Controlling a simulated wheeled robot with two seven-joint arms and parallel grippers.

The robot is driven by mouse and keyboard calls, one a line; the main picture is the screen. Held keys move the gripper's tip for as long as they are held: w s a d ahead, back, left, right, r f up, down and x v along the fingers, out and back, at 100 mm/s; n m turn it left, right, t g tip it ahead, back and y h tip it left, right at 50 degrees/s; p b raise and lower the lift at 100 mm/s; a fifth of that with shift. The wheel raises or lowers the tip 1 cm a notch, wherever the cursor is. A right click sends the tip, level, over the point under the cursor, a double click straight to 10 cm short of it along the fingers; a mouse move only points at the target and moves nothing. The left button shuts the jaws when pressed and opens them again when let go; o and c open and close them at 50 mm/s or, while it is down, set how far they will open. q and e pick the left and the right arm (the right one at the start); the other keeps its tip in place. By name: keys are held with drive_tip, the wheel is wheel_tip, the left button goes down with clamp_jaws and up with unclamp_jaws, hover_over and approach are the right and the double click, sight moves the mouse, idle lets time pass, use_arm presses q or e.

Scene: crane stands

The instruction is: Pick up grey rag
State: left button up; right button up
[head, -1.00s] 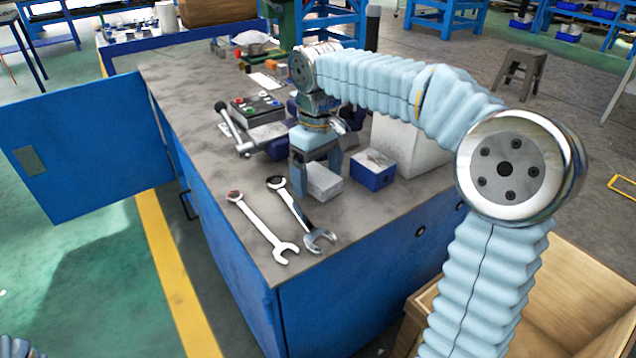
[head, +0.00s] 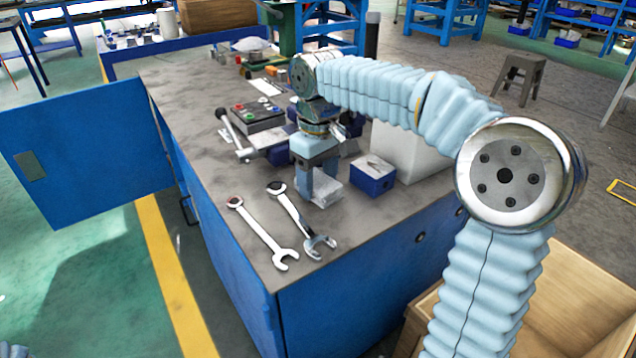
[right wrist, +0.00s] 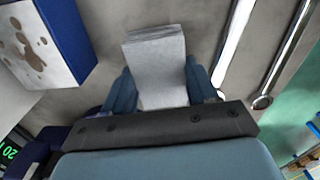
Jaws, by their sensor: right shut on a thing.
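The grey rag (head: 326,192), a pale folded block, is on the workbench top behind the two wrenches. My right gripper (head: 317,176) points down over it and is shut on it, one finger on each side. In the right wrist view the rag (right wrist: 158,60) stands out beyond the fingers of the gripper (right wrist: 161,90). I cannot tell whether the rag still touches the bench. My left gripper is not in view.
Two wrenches (head: 262,232) (head: 300,218) lie in front of the rag. A blue box with a pale top (head: 372,182) and a white block (head: 412,150) stand to its right. A control box (head: 256,115) sits behind left. A wooden crate (head: 570,290) is below right.

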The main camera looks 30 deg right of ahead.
sight(317, 180)
drive_tip(key=shift+r, duration=0.3)
wheel_tip(317, 180, up, 3)
drive_tip(key=shift+f+p, duration=0.1)
drive_tip(key=shift+p, duration=0.25)
drive_tip(key=s+d+r, duration=0.2)
drive_tip(key=s+r, duration=0.2)
drive_tip(key=s, duration=0.2)
drive_tip(key=s+d+r, duration=0.2)
drive_tip(key=s+r, duration=0.3)
drive_tip(key=s, duration=0.2)
drive_tip(key=shift+s+d+r, duration=0.15)
drive_tip(key=shift+d+r, duration=0.1)
drive_tip(key=shift+d, duration=0.1)
drive_tip(key=o, duration=0.4)
drive_tip(key=c, duration=0.3)
